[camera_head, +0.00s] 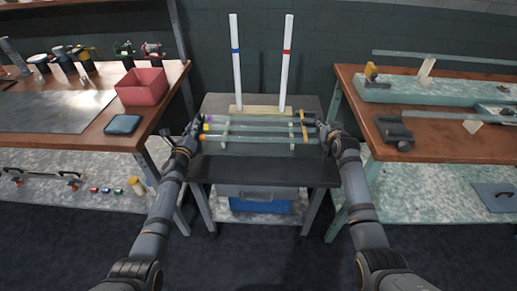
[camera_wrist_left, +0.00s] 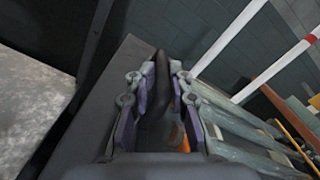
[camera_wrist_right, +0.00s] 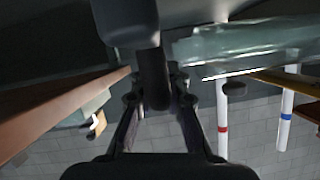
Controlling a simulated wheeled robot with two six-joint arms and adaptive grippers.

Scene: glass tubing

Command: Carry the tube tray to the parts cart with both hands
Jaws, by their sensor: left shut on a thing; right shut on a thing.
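The tube tray (camera_head: 304,127) is in the middle of the head view, with several long glass tubes (camera_head: 262,138) lying across its supports. Some tube ends carry coloured caps. My left gripper (camera_head: 191,136) is shut on a dark handle (camera_wrist_left: 160,72) at the tray's left end. My right gripper (camera_head: 329,132) is shut on the dark handle (camera_wrist_right: 153,82) at its right end. The tray looks level over a dark-topped stand (camera_head: 265,172). I cannot tell whether it touches that top.
Two white posts with a blue band (camera_head: 236,65) and a red band (camera_head: 286,65) stand behind the tray. A bench with a red bin (camera_head: 142,88) is at left, another bench (camera_head: 440,140) at right. A blue-grey box (camera_head: 255,200) sits under the stand.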

